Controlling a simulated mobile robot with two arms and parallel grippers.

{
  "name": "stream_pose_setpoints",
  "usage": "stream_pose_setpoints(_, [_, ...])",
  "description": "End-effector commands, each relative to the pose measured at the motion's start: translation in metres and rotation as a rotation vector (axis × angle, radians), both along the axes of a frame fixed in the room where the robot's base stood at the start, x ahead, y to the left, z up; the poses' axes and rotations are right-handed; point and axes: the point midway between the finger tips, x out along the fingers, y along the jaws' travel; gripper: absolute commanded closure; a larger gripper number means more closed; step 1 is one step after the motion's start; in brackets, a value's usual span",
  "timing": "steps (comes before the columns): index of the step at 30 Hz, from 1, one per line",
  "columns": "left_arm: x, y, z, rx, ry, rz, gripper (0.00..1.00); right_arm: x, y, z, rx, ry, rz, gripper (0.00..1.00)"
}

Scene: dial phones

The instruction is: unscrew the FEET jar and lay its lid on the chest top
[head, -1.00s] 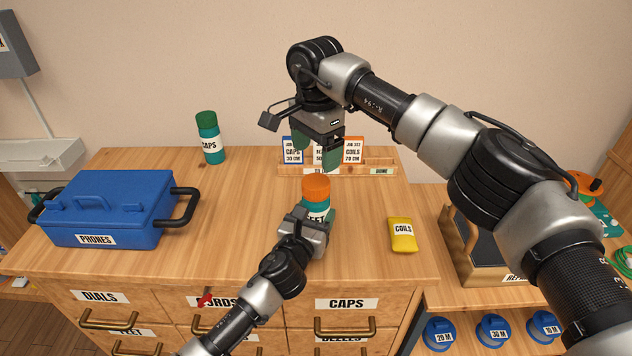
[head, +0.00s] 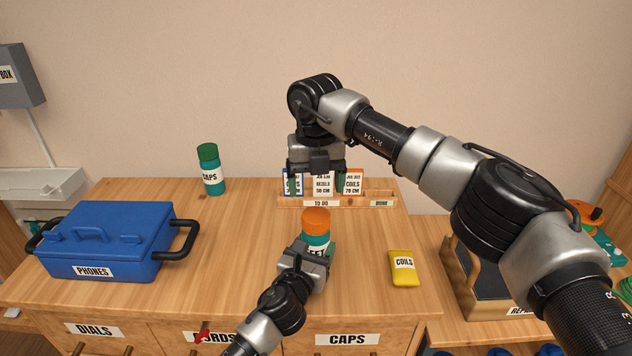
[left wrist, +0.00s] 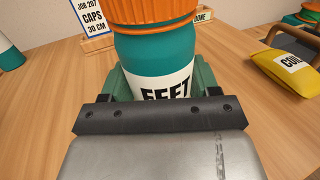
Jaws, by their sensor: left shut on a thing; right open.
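The FEET jar (head: 316,243) is teal with a white label and stands upright on the wooden chest top (head: 220,270). Its orange lid (head: 316,221) is on it. My left gripper (head: 314,262) is shut on the jar's body from the front. In the left wrist view the jar (left wrist: 155,65) stands between the green fingers, with the lid (left wrist: 150,10) cut off by the top edge. My right gripper (head: 316,184) is open and empty above and behind the jar, pointing down, apart from the lid. It hides part of the card rack.
A blue PHONES box (head: 105,240) is at the left. A green-lidded CAPS jar (head: 210,169) stands at the back left. A card rack (head: 337,201) is behind the jar. A yellow COILS packet (head: 402,267) lies to the right. The chest top left of the jar is clear.

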Motion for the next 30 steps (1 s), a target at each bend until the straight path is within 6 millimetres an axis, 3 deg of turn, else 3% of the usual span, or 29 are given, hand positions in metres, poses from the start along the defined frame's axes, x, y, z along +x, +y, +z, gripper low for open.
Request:
stream_pose_setpoints(15, [0.000, 0.000, -0.001, 0.000, 0.003, 0.000, 1.00, 0.000, 0.000, 0.000, -0.001, -0.001, -1.064, 0.19])
stream_pose_setpoints(24, [0.000, 0.000, -0.001, 0.000, 0.003, 0.000, 1.00, 0.000, 0.000, -0.003, -0.001, -0.001, -1.315, 0.19])
stream_pose_setpoints(30, [0.000, 0.000, -0.001, 0.000, 0.003, 0.000, 1.00, 0.000, -0.001, -0.027, -0.003, 0.001, -1.326, 0.19])
